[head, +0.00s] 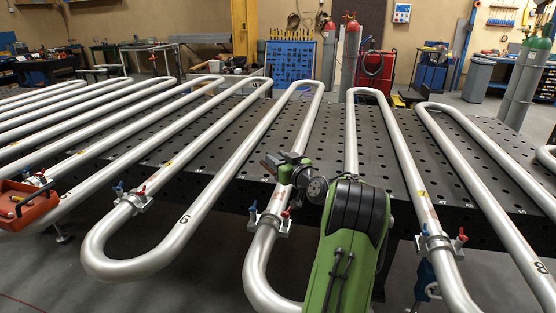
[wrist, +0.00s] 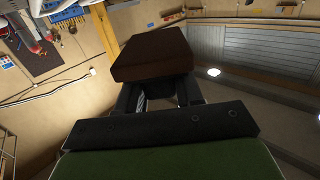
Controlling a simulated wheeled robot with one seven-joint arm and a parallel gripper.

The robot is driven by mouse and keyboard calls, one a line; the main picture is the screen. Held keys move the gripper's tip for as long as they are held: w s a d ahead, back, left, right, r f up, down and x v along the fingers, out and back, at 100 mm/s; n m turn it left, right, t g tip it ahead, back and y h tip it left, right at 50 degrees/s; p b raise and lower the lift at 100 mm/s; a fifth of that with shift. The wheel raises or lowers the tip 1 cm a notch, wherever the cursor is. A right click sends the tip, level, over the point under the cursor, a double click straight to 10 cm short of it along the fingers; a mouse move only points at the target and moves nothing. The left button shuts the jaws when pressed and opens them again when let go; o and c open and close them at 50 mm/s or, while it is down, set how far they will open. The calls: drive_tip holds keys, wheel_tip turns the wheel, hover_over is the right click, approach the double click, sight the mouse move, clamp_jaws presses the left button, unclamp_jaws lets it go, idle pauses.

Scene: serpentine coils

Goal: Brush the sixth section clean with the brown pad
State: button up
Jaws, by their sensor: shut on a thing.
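The brown pad (wrist: 152,55) is a thick dark block at the far end of my gripper (wrist: 158,95) in the wrist view. The jaws are shut on it. In the head view my gripper (head: 280,165) is over a silver tube (head: 290,135) just right of the bend marked 6 (head: 184,219). I cannot tell whether the pad touches the tube. A dull brownish patch (head: 278,200) shows on that tube below my gripper. Whether this tube is the sixth section is unclear.
Silver serpentine tubes lie across a dark perforated table (head: 335,135). Clamps with red and blue handles (head: 270,221) grip them along the front edge. A red-orange tool tray (head: 28,204) is at the left.

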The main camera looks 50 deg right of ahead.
wheel_tip(320, 180, down, 4)
drive_tip(key=b, duration=0.3)
wheel_tip(320, 180, down, 5)
drive_tip(key=shift+r+b, duration=0.1)
drive_tip(key=shift+b, duration=1)
drive_tip(key=shift+r, duration=0.1)
